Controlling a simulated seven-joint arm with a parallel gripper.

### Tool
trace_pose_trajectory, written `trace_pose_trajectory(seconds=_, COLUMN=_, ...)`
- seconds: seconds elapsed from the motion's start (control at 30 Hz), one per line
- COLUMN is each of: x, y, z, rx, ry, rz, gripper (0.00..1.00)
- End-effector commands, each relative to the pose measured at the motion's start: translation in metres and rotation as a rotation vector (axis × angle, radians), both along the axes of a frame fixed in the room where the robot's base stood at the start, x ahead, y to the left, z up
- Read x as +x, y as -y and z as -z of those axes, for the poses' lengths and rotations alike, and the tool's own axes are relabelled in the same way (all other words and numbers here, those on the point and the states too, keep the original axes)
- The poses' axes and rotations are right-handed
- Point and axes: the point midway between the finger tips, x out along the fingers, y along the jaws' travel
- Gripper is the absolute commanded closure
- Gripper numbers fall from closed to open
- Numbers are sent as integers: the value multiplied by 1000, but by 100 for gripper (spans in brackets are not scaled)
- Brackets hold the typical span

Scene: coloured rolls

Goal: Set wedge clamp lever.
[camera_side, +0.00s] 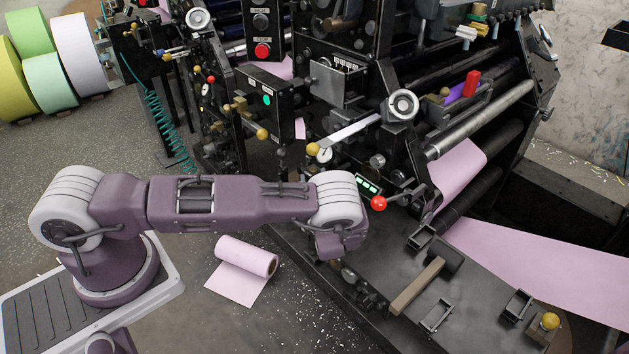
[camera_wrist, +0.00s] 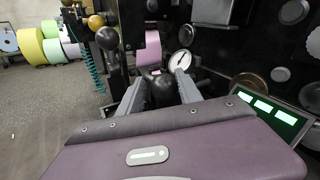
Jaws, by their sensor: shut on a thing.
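In the wrist view, the two grey fingers of my gripper (camera_wrist: 160,84) reach forward on either side of a dark rounded handle (camera_wrist: 161,92) and are shut on it. It looks like a lever's grip, but its lower part is hidden by my gripper's body, and I cannot tell for sure that it is the wedge clamp lever. In the side view, my gripper's fingers are hidden behind my wrist, which is low against the front of the black press (camera_side: 290,200). A red-ball lever (camera_side: 378,203) stands just right of my wrist.
A green-lit panel (camera_side: 368,184) is close by; it also shows in the wrist view (camera_wrist: 264,107). A yellow-ball lever (camera_side: 312,149) and a round gauge (camera_wrist: 183,60) are above. A pink roll (camera_side: 247,257) lies on the floor. A black bench plate (camera_side: 465,285) extends right.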

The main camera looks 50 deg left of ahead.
Motion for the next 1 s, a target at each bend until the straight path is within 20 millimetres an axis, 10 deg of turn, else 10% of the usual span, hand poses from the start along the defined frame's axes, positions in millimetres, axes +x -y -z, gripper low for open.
trace_pose_trajectory(seconds=1.0, x=2, y=-9, z=-30, rx=-545, ry=4, rz=6, gripper=100)
